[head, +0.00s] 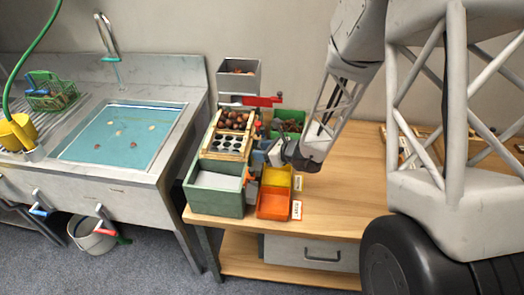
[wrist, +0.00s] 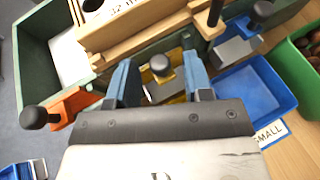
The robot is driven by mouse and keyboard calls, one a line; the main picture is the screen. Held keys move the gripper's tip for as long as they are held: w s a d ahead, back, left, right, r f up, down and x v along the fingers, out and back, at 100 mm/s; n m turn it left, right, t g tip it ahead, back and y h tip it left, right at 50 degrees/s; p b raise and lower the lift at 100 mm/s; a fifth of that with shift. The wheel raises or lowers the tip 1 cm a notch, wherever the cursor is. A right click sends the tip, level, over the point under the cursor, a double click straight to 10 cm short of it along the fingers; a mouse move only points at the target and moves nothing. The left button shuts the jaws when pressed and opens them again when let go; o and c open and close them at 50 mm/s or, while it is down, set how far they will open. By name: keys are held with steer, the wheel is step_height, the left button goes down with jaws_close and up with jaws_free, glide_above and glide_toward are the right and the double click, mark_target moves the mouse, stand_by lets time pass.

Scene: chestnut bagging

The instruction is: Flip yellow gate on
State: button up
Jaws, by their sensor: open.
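The yellow gate (wrist: 160,67) shows in the wrist view as a dark round knob with yellow parts around and below it. My gripper (wrist: 159,60) is open, with one blue finger on each side of this knob. I cannot tell whether either finger touches it. My jaw body hides much of the yellow parts. In the head view my gripper (head: 268,152) is above the yellow bin (head: 277,177), beside the sorting rack, and the gate itself is too small to make out.
An orange gate (wrist: 72,104) with a dark knob is to the left in the wrist view. A blue bin (wrist: 262,88) labelled SMALL is to the right. The wooden rack (head: 222,156), green crate (head: 216,207) and orange bin (head: 273,206) crowd around. Bare tabletop (head: 345,190) lies right.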

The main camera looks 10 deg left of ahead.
steer(key=shift+a, duration=0.15)
jaws_close()
stand_by(0.4)
steer(key=shift+r, duration=1.85)
jaws_free()
steer(key=v, duration=0.7)
steer(key=shift+d, duration=0.35)
